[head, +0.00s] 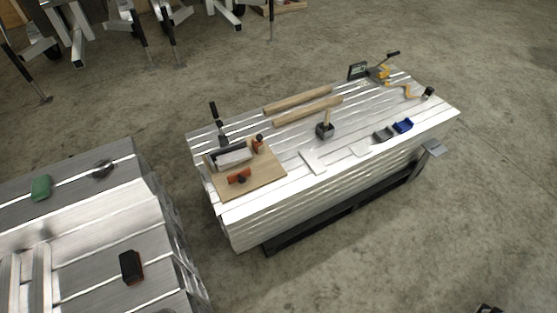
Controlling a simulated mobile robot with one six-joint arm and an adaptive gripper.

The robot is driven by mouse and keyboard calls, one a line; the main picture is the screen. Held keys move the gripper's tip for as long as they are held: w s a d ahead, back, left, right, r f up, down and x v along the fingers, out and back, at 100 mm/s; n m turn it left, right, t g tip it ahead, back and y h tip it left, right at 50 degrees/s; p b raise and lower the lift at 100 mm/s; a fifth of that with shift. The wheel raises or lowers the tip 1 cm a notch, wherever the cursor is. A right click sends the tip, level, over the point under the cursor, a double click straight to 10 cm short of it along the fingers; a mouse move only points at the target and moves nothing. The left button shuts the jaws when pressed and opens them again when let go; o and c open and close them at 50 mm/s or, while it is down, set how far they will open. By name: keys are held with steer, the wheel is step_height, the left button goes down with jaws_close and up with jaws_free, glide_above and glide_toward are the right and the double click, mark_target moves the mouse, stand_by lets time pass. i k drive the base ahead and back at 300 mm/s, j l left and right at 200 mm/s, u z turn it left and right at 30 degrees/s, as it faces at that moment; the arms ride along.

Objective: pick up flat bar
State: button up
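A short, pale, flat strip (313,161) lies near the front edge of the metal slatted bench (235,208), in the middle of its length. It looks like the flat bar, though it is too small to be sure. A smaller pale flat piece (360,151) lies to its right, near the same edge. Nothing covers the strip.
A wooden board (263,181) with clamp-like tools is left of the strip. A dark block-headed mallet (325,131) stands behind it. Two wooden rods (297,100) lie farther back. Grey and blue blocks (403,126) sit right. Concrete floor is open in front.

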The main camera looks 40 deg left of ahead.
mark_target(309, 158)
steer(key=u, duration=1.4)
